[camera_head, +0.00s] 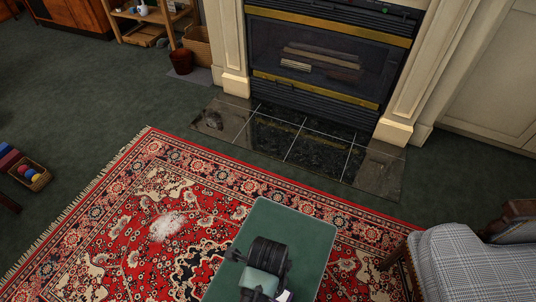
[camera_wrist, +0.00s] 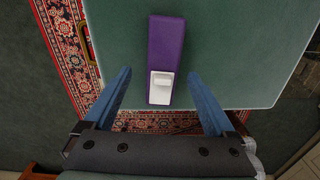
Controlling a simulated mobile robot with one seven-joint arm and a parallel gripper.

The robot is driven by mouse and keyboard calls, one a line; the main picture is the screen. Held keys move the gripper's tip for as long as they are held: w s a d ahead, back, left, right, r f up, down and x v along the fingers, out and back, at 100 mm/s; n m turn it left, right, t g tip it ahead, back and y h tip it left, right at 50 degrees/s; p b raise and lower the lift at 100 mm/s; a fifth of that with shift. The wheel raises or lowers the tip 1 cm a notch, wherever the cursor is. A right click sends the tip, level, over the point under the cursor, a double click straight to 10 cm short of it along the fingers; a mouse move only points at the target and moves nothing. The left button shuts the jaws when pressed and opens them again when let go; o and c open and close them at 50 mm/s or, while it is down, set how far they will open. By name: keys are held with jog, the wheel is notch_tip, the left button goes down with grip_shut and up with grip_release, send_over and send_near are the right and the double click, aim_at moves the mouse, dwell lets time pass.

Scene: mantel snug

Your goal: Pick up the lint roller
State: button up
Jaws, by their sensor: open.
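A long purple object with a white end piece lies on a green tabletop (camera_wrist: 235,60) in the wrist view; I take it to be the lint roller (camera_wrist: 166,45). Its white end points toward my gripper. My gripper (camera_wrist: 159,76) is open, with one blue finger on each side of the white end and clear gaps to both. The fingers do not touch it; their exact height above it is hard to tell. In the head view my arm covers most of the roller over the green tabletop (camera_head: 290,225).
The tabletop stands over a red patterned rug (camera_head: 110,225). A plaid armchair (camera_head: 470,265) is at the right. A fireplace (camera_head: 325,60) with a dark tiled hearth (camera_head: 300,145) is behind. A basket of balls (camera_head: 30,174) sits at the left. Open carpet lies at the left.

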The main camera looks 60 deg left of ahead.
notch_tip(320, 180, down, 4)
jog(key=shift+w+a+f+b, duration=0.1)
jog(key=shift+a+b, duration=0.05)
jog(key=shift+b, duration=0.65)
grip_shut()
